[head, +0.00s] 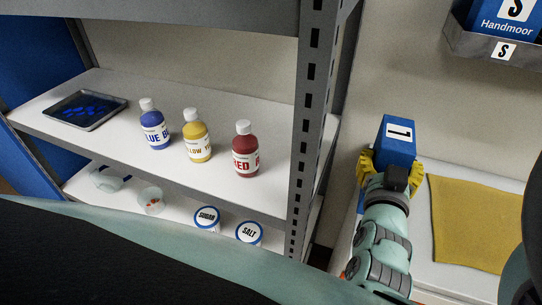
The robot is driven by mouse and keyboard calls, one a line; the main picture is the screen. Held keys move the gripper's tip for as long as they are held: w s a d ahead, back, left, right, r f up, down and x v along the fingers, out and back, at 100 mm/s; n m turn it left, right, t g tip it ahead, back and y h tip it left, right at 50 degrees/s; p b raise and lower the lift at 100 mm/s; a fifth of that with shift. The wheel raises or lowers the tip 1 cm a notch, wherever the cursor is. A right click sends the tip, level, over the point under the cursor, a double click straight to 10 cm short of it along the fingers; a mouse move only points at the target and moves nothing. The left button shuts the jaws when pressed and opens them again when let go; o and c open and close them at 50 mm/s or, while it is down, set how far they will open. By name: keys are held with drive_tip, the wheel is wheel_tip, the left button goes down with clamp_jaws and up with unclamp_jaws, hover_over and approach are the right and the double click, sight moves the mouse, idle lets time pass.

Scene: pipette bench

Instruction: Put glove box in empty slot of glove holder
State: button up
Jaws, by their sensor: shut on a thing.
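The glove box (394,148) is blue with a white label bearing a dark letter that looks like a turned L. My gripper (390,168) has yellow fingers, one on each side of the box, and is shut on it. My arm hides the box's near lower part, so I cannot tell whether it touches the bench. The glove holder (460,38) is a grey tray on the wall at the top right, cut off by the picture edge. A blue Handmoor box (510,22) marked S sits in it. No empty slot shows in this view.
A metal shelf post (308,110) stands left of my gripper. The shelf (105,150) holds blue, yellow and red bottles (246,155) and a dark tray (85,108). Sugar and salt jars (249,233) stand below. A yellow mat (470,220) lies on the white bench at right.

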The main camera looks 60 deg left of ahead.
drive_tip(key=w, duration=0.1)
drive_tip(key=w+d, duration=0.1)
drive_tip(key=shift+w+d+f+b, duration=0.1)
drive_tip(key=shift+w+f+b, duration=0.05)
drive_tip(key=shift+w+b, duration=0.2)
drive_tip(key=w+d+f+p, duration=0.3)
drive_tip(key=w+f, duration=0.1)
drive_tip(key=w, duration=0.5)
drive_tip(key=shift+w+d+f, duration=0.2)
drive_tip(key=shift+w+d, duration=0.05)
drive_tip(key=shift+d, duration=0.05)
drive_tip(key=shift+f, duration=0.15)
drive_tip(key=o, duration=1.4)
drive_tip(key=shift+c, duration=0.2)
drive_tip(key=shift+d, duration=0.1)
